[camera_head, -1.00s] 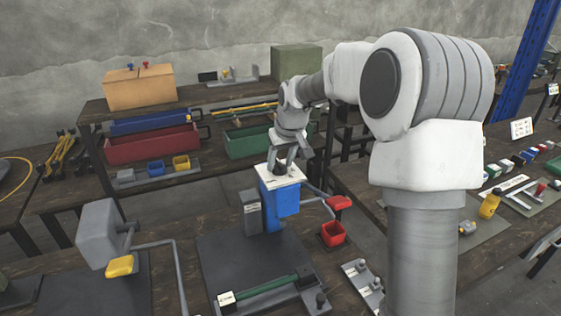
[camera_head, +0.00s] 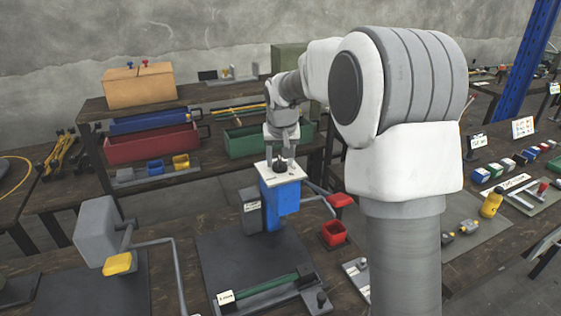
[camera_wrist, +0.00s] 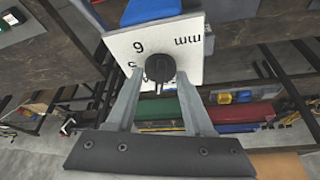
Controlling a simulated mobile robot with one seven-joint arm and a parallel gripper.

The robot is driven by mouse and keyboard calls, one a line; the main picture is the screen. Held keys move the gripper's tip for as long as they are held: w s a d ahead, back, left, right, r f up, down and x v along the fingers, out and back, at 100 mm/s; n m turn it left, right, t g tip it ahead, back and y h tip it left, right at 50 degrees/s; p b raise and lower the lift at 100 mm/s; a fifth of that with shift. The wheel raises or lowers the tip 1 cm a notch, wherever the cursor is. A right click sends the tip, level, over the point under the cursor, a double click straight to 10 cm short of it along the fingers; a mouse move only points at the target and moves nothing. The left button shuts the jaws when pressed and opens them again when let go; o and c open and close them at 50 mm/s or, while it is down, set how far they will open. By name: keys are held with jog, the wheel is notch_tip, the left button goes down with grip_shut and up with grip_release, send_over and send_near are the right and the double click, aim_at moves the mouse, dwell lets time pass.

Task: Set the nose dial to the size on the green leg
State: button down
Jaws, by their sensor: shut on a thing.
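The blue press (camera_head: 287,200) stands on its dark base, with a white dial plate (camera_head: 296,173) on top. The plate also shows in the wrist view (camera_wrist: 196,38), marked "6" and "mm"; other marks are partly hidden by the knob and fingers. The black nose dial knob (camera_wrist: 159,67) sits in the middle of the plate. My gripper (camera_wrist: 160,78) is shut on the knob, one finger at each side; it also shows in the head view (camera_head: 282,160). The green leg (camera_head: 268,289) lies across the front of the base. Its white tag (camera_head: 227,298) is too small to read.
A red lever handle (camera_head: 340,200) and a red bin (camera_head: 333,233) are right of the press. A grey press with a yellow handle (camera_head: 118,264) stands at left. Red (camera_head: 150,148) and blue trays are on the bench behind. Parts crowd the right bench.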

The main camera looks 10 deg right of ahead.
jog(key=m+h, duration=0.1)
jog(key=m, duration=0.2)
jog(key=m+h, duration=0.1)
jog(key=m, duration=0.2)
jog(key=shift+w+a+g, duration=0.1)
jog(key=shift+a+g, duration=0.05)
jog(key=shift+g, duration=0.25)
dwell(0.3)
jog(key=shift+c, duration=1.4)
grip_release()
jog(key=shift+r, duration=0.1)
jog(key=v, duration=1.7)
jog(key=shift+a+p, duration=0.2)
jog(key=shift+p, duration=0.15)
jog(key=shift+r, duration=0.15)
